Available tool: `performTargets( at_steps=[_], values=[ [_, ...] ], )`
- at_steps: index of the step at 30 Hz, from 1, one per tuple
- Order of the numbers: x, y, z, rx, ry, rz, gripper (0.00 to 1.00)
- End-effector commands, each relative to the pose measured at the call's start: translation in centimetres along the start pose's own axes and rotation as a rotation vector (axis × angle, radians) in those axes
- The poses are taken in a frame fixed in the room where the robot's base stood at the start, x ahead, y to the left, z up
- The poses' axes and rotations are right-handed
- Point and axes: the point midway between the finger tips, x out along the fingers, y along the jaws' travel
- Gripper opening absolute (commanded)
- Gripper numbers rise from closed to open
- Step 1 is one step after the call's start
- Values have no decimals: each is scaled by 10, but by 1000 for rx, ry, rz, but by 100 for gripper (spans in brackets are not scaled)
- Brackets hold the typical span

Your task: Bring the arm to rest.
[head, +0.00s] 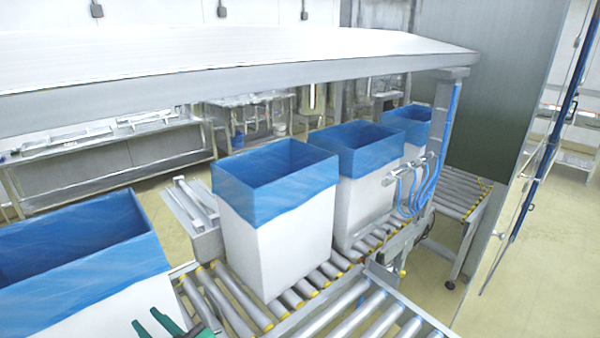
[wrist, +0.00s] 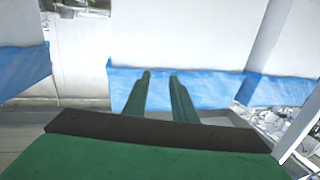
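My gripper (head: 147,317) shows at the bottom edge of the head view, with only its green fingers and part of its body in frame. In the wrist view my gripper (wrist: 161,76) has two parallel green fingers with a clear gap between them. It is open and nothing is between the fingers. In the head view the fingers appear in front of the lower right part of the nearest box (head: 110,300). I cannot tell the exact distance between them. The rest of my arm is out of view.
Several white boxes with blue liners, such as the middle box (head: 270,240), stand on a roller conveyor (head: 240,300). A white overhead canopy (head: 220,55) spans above them. Blue hoses (head: 415,195) hang at a metal post (head: 440,120). Floor at the right is clear.

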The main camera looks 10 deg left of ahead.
Motion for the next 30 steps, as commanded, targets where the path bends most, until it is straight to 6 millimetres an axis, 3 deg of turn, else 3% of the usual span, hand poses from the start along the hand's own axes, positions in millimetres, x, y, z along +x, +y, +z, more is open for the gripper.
performTargets(
  at_steps=[5,11,20,30],
  values=[
    [-17,22,-2,150,113,164,24],
    [-51,47,20,291,192,358,24],
    [-128,59,87,432,215,648,24],
    [-244,32,168,448,126,933,24]
  ],
)
